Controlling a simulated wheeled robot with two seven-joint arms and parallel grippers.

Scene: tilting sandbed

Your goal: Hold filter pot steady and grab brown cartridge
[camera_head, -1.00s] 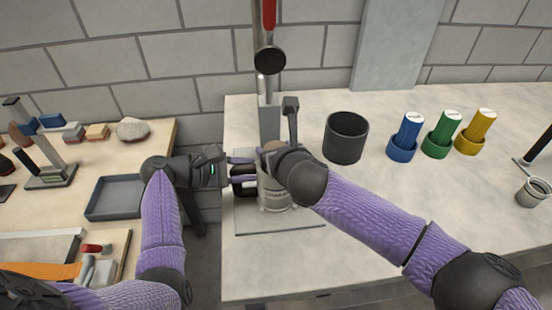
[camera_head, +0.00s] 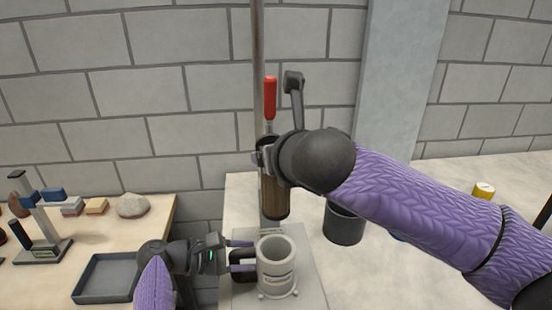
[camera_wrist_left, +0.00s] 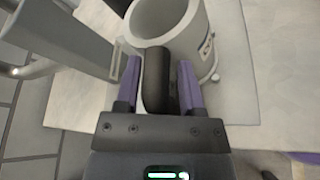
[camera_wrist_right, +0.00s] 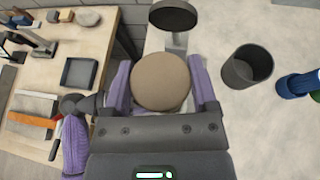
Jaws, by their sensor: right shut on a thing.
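The brown cartridge (camera_head: 275,197) is upright above the filter pot (camera_head: 277,278), clear of its rim. My right gripper (camera_head: 262,158) is shut on its upper part; the right wrist view shows its round tan top (camera_wrist_right: 160,82) between the fingers. The pot is a grey open cylinder standing on a pale base plate, its mouth facing up. My left gripper (camera_head: 240,257) is beside the pot, with one finger on each side of its dark handle (camera_wrist_left: 158,80). The fingers are very close to the handle; whether both touch it is unclear.
Behind the cartridge stand a post and a red-handled lever (camera_head: 270,98). A dark empty cup (camera_head: 344,225) is to the right. Blue cups (camera_wrist_right: 297,84) stand farther right. A grey tray (camera_head: 104,278) lies on the left table. A gap separates the tables.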

